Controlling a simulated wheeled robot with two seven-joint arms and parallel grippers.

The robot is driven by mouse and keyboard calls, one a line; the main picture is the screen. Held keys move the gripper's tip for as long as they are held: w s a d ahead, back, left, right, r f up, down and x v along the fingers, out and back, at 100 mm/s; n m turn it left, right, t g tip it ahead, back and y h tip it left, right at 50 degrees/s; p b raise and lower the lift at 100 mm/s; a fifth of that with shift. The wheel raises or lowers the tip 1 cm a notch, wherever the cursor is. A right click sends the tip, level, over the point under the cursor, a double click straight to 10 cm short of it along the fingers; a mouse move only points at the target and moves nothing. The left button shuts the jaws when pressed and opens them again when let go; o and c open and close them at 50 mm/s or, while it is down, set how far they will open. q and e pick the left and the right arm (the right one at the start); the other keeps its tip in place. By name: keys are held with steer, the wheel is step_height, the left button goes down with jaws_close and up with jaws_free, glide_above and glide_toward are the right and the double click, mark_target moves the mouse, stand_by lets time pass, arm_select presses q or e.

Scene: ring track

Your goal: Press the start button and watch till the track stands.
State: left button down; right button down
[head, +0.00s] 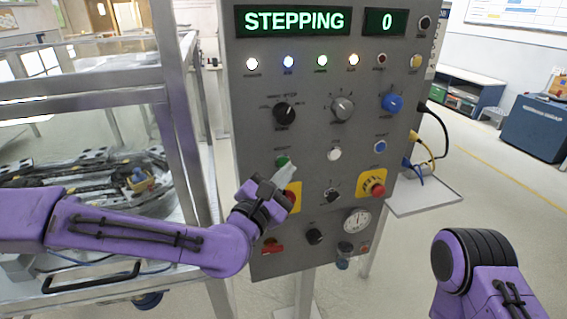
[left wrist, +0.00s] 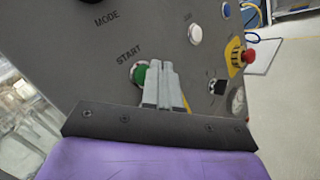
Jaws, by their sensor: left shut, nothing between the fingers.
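The grey control panel (head: 312,130) stands in front of me. Its text display (head: 292,21) reads STEPPING and the number display (head: 386,22) reads 0. The green start button (head: 282,160) sits at the panel's left side; in the left wrist view it shows (left wrist: 140,74) under the word START. My left gripper (head: 286,172) is shut and empty, its fingertips at the button's lower right edge. I cannot tell whether they touch it. The track (head: 95,190) lies inside the framed enclosure at left, partly hidden by my left arm. My right gripper is out of view.
A row of lamps, several lit, runs below the displays. A red emergency button (head: 376,188) on yellow sits at the panel's lower right. Metal frame posts (head: 180,120) stand left of the panel. A small shelf (head: 425,196) with cables juts out at right.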

arm_select(q)
steer(key=s, duration=0.1)
steer(key=s+d, duration=0.1)
steer(key=s, duration=0.1)
steer(key=s+b, duration=0.1)
steer(key=shift+s+d, duration=0.3)
steer(key=shift+s, duration=0.1)
stand_by(0.4)
steer(key=s+a+f+m+g+y, duration=0.2)
steer(key=a+f+m, duration=0.15)
steer(key=f, duration=0.65)
steer(key=s+a+f+m+g+y, duration=0.2)
steer(key=a+f+m+g, duration=0.15)
steer(key=f, duration=0.55)
steer(key=s+a+f+m+g+y, duration=0.15)
steer(key=f+m, duration=0.25)
steer(key=f, duration=0.6)
steer(key=s+a+f+m+g+y, duration=0.2)
steer(key=s+a+f+g+y, duration=0.1)
steer(key=s+a+f, duration=0.5)
steer(key=s+a+f+m+g+y, duration=0.3)
steer(key=s+a+f, duration=0.6)
steer(key=s+a, duration=0.4)
steer(key=s+g, duration=0.1)
steer(key=s, duration=0.1)
steer(key=shift+s+a+f+y, duration=0.2)
steer(key=shift+s+f+y, duration=0.05)
steer(key=shift+s+y, duration=0.1)
